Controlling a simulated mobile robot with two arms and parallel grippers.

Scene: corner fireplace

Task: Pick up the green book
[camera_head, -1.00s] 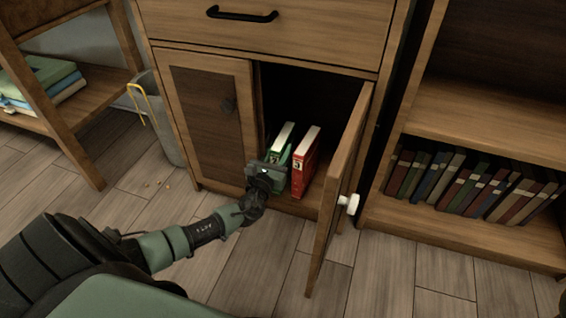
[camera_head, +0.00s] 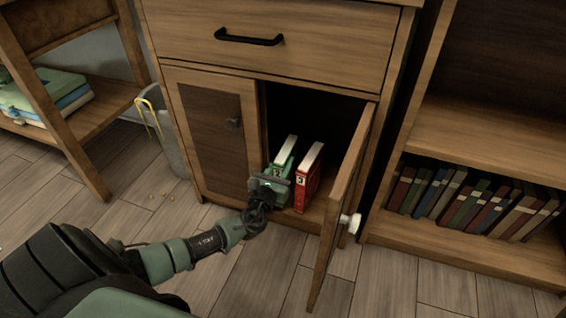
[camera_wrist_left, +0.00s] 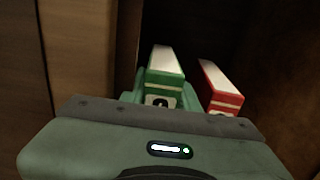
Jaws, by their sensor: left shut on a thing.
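The green book (camera_head: 286,152) stands upright inside the open cabinet, to the left of a red book (camera_head: 308,178). My left gripper (camera_head: 276,178) reaches in at the cabinet opening and is shut on the green book's near end. My right gripper is not in view.
The closed left door (camera_head: 208,130) is beside my gripper. A bookshelf (camera_head: 470,245) stands at the right, a bin (camera_head: 165,135) at the left.

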